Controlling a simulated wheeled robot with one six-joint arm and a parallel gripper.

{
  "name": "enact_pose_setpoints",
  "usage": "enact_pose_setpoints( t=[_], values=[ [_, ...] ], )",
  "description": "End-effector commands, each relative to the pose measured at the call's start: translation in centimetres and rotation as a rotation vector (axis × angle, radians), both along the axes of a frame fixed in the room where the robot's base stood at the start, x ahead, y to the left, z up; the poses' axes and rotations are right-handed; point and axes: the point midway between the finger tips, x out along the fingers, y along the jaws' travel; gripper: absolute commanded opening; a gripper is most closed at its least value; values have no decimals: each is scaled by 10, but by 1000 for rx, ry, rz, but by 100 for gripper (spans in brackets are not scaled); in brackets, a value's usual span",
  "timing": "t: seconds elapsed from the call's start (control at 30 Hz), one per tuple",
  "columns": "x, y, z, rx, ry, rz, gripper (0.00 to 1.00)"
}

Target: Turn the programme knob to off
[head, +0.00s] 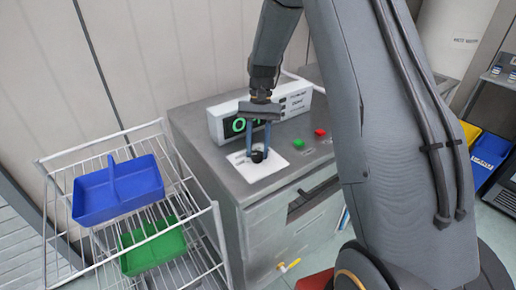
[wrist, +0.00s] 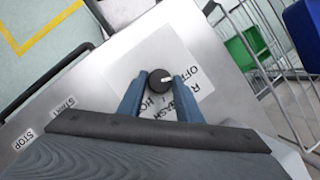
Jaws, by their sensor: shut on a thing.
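The black programme knob (head: 257,156) sits on a white label plate (head: 243,172) on top of the grey machine. In the wrist view the knob (wrist: 158,76) has a white pointer mark on its right side. The label plate (wrist: 202,84) carries printed words around the knob; OFF reads at its upper right, and others are partly hidden by my fingers. My gripper (head: 258,150) reaches down from above with a finger on each side of the knob, shut on it. Its blue fingers (wrist: 158,88) also show in the wrist view.
A display box (head: 227,125) with green characters stands behind the knob. A green button (head: 298,144) and a red button (head: 320,132) lie to the right. A wire rack (head: 98,151) with a blue tote (head: 117,190) and a green tote (head: 152,247) stands close on the left.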

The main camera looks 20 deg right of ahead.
Motion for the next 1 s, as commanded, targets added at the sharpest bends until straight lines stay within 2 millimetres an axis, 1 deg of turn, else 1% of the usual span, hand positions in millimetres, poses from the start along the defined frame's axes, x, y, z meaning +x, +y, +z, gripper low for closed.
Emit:
enact_pose_setpoints(
  t=[0.2,0.23,0.33,0.67,0.77,1.0],
  values=[
    [-1,1,-1,0,2,1,9],
    [-1,1,-1,0,2,1,33],
    [-1,0,-1,1,2,0,50],
    [1,-1,2,0,0,-1,50],
    [5,-2,10,0,-3,-2,50],
    [19,-9,45,0,-4,-1,50]
  ],
)
